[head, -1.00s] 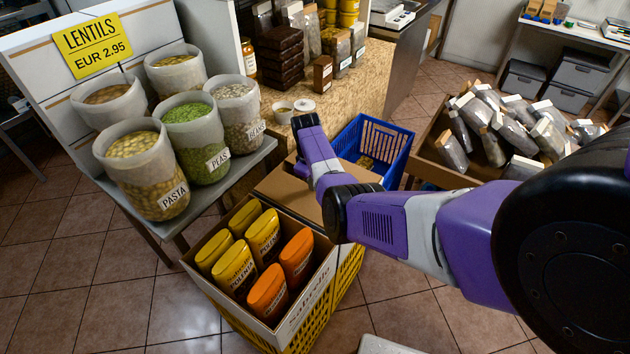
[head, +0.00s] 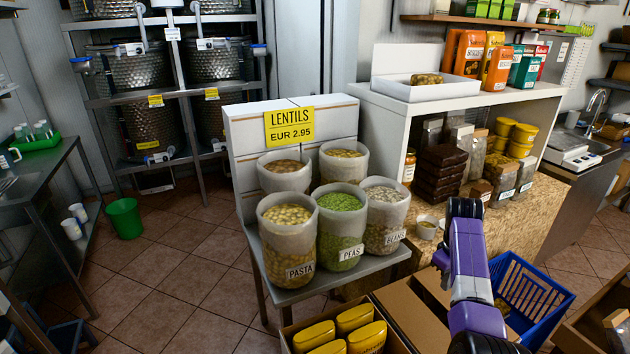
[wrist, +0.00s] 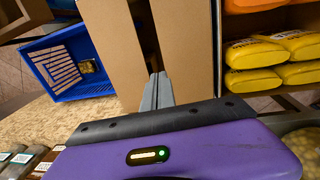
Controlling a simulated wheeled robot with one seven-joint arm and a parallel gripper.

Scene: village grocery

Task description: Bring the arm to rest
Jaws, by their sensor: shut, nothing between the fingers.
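My purple and white arm (head: 468,265) reaches up from the bottom edge in the head view, in front of the wooden counter and the bins. My gripper (wrist: 157,88) shows in the wrist view with its two grey fingers together, shut and empty. The fingers are seen over a brown cardboard box (wrist: 183,45); I cannot tell how far above it they are. The fingertips do not show clearly in the head view.
A blue crate (head: 535,290) stands right of the arm; it also shows in the wrist view (wrist: 65,92). Tubs of dry goods stand on a grey table (head: 375,262) to the left. Yellow packs (head: 355,318) sit in a box below.

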